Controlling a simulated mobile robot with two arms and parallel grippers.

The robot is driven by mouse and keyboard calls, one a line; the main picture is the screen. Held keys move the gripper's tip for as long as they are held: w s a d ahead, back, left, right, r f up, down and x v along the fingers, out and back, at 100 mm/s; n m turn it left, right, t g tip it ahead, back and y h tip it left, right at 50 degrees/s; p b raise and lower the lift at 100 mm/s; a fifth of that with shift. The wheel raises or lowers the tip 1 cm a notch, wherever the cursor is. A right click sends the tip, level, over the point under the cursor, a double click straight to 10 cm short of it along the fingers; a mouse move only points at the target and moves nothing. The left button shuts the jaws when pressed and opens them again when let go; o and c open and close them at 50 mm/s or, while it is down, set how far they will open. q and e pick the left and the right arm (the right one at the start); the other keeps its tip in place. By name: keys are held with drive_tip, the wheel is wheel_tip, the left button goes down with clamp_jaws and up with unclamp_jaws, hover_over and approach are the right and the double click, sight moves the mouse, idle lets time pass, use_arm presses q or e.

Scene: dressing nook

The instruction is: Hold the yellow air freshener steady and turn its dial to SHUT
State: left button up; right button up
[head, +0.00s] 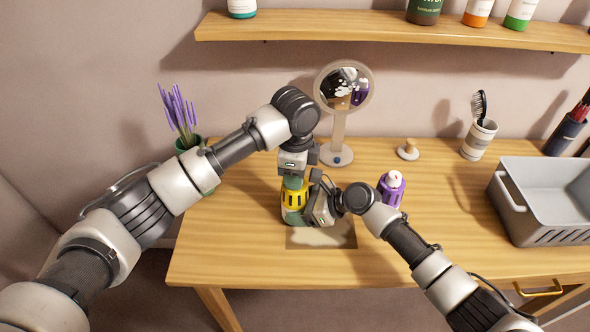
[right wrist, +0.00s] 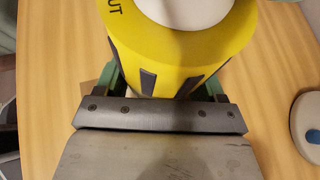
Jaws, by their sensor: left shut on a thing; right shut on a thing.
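The yellow air freshener (head: 293,198) stands near the table's front edge, partly hidden by my grippers. In the right wrist view its yellow part (right wrist: 170,45) has dark slots, a white top and the letters "UT" at the upper left. My left gripper (head: 294,183) comes down from above and is shut on its top. My right gripper (head: 306,210) comes in from the right and is shut on its body. In the right wrist view the right gripper's green fingers (right wrist: 162,84) lie on both sides of it. The dial's pointer is hidden.
A purple bottle (head: 391,189) stands right of my right gripper. Behind are a round mirror (head: 338,156) on a stand, a wooden knob (head: 408,150) and a brush cup (head: 478,140). A grey basket (head: 545,236) fills the right side. A shelf (head: 400,29) hangs above.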

use_arm(q)
drive_tip(key=shift+n, duration=0.8)
drive_tip(key=o, duration=1)
drive_tip(key=shift+c, duration=0.2)
drive_tip(key=shift+r, duration=0.15)
wheel_tip(320, 180, up, 12)
